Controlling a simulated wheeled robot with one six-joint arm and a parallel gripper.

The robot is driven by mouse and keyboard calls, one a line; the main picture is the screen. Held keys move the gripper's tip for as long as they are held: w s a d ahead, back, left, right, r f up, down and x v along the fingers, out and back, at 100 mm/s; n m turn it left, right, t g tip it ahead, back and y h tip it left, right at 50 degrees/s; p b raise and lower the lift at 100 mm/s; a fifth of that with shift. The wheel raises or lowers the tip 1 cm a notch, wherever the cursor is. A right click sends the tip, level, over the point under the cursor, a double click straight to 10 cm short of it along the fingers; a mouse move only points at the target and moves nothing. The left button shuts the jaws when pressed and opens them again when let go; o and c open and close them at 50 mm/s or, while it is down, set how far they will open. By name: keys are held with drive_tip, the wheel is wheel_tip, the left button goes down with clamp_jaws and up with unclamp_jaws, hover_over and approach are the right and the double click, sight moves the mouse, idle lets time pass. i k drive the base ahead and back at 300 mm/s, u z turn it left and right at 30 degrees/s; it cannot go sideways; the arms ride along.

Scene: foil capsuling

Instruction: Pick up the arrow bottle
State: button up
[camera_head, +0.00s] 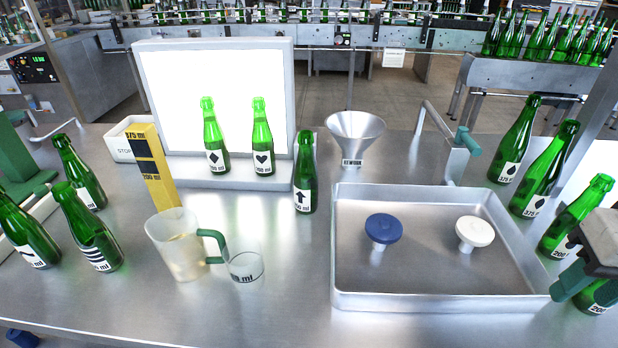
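The arrow bottle (306,175) is green glass with a white label showing a black up arrow. It stands upright on the metal table, just right of the light panel's base. What looks like my gripper (583,283) is at the right edge, grey above with dark green finger parts, partly cut off by the frame. It is far to the right of the arrow bottle, beyond the tray. A green bottle (597,297) shows partly below and behind it. I cannot tell how far apart its fingers are.
Heart (263,140) and diamond (214,145) bottles stand on the lit panel's base (238,178). A funnel (355,130) and tray (440,301) with two stoppers lie right. A jug (175,245), a beaker (245,268) and a yellow block (152,165) are left. Several bottles stand at both sides.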

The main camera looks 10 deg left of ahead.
sight(306, 176)
drive_tip(key=z, duration=1.45)
drive_tip(key=k, duration=1.1)
drive_tip(key=u, duration=1.75)
drive_tip(key=i, duration=0.5)
drive_tip(key=z, duration=0.05)
